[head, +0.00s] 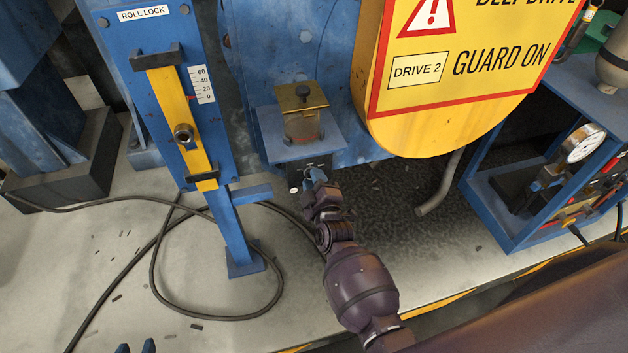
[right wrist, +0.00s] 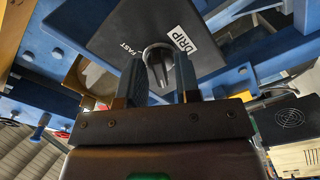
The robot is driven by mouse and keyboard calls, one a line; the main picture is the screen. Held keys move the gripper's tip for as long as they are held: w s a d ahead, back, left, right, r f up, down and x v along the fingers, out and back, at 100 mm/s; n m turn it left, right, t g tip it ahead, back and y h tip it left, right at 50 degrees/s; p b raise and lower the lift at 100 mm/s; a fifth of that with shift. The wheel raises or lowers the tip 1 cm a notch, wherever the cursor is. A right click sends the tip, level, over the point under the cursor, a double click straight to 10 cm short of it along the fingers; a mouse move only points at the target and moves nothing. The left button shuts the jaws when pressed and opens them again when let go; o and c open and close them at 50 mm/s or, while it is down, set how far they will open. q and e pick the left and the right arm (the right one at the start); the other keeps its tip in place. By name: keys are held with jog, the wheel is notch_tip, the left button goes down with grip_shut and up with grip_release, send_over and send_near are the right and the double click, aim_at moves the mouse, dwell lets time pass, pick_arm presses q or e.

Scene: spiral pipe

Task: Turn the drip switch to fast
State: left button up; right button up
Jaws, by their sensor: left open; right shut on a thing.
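The drip switch is a small grey knob (right wrist: 157,56) on a black panel in the right wrist view. The white "DRIP" label (right wrist: 180,39) is to its upper right, and the word "FAST" (right wrist: 128,48) is to its left. In the head view the black switch panel (head: 295,180) is under a blue shelf. My right gripper (head: 312,180) reaches the panel from below and is shut on the knob; its fingers (right wrist: 160,78) flank it in the right wrist view. I cannot tell exactly where the knob points. My left gripper (head: 135,348) shows only its open fingertips at the bottom edge.
A brass-topped oiler (head: 303,118) stands on the shelf above the panel. The yellow guard (head: 440,130) hangs to the right. The blue roll lock post (head: 235,225) stands left. A black cable (head: 155,275) loops over the floor. A blue gauge frame (head: 505,225) is at right.

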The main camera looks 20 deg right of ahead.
jog(key=shift+m, duration=0.4)
jog(key=m+p, duration=0.1)
jog(key=m, duration=2.2)
dwell(0.5)
